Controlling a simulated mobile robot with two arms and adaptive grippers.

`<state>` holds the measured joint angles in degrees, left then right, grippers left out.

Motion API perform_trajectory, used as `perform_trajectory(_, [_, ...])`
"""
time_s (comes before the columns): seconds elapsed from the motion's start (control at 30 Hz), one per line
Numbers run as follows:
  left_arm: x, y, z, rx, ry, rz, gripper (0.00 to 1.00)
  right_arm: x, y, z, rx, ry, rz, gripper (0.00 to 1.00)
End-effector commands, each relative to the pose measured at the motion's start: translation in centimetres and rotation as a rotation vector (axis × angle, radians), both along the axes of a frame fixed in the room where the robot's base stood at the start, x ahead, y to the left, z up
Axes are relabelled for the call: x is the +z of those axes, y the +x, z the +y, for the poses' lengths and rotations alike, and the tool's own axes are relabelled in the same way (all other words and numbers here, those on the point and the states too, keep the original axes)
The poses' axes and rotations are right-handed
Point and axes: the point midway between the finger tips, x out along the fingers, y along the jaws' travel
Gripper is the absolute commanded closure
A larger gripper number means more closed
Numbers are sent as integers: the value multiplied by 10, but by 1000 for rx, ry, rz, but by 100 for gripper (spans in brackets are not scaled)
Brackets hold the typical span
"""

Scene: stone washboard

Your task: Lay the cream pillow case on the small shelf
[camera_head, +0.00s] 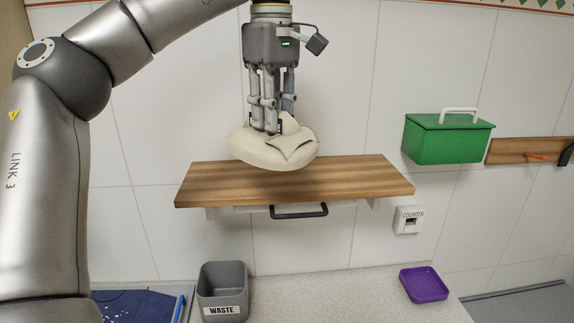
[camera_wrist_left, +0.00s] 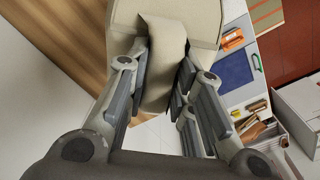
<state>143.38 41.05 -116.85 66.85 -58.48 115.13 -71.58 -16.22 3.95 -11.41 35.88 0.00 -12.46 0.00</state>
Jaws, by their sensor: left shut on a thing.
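The cream pillow case (camera_head: 273,152) is a soft, bunched bundle with a fold on top. My left gripper (camera_head: 270,128) points down and is shut on its upper part. The small shelf (camera_head: 340,180) is a striped wooden board on the tiled wall. In the head view the bundle overlaps the shelf's back edge; I cannot tell whether it touches the board. In the left wrist view the pinched cloth (camera_wrist_left: 162,70) is between the fingers, with wood (camera_wrist_left: 60,40) to the left. My right gripper is not in view.
A green box (camera_head: 447,140) with a white handle is right of the shelf. A dark handle (camera_head: 298,211) hangs under the board. Below are a grey waste bin (camera_head: 222,285), a purple tray (camera_head: 424,285) and a counter (camera_head: 330,295). The board's left and right ends are bare.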

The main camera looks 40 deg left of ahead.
Motion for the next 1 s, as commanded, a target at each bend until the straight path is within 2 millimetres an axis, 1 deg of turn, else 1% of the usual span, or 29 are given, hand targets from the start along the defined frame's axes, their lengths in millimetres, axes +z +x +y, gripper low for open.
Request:
perform_trajectory(0.07, [-3, 3, 8, 2, -2, 0, 100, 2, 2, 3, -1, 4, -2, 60])
perform_trajectory(0.17, [-12, 12, 26, 4, -5, 2, 100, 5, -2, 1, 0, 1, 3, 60])
perform_trajectory(0.4, [-40, 37, 81, 6, -5, 4, 100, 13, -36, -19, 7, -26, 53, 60])
perform_trajectory(0.47, [-52, 40, 88, 2, -4, 5, 100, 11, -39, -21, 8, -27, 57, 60])
perform_trajectory(0.57, [-68, 45, 100, 1, -4, 3, 100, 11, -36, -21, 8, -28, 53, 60])
perform_trajectory(0.7, [-84, 51, 112, 0, -3, 3, 100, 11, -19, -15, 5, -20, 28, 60])
perform_trajectory(0.8, [-90, 54, 117, 0, -2, 0, 100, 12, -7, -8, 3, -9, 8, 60])
perform_trajectory(0.87, [-92, 55, 119, 0, 0, 0, 100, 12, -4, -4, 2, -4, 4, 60])
perform_trajectory(1.0, [-100, 57, 125, 2, -1, 1, 100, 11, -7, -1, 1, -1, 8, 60])
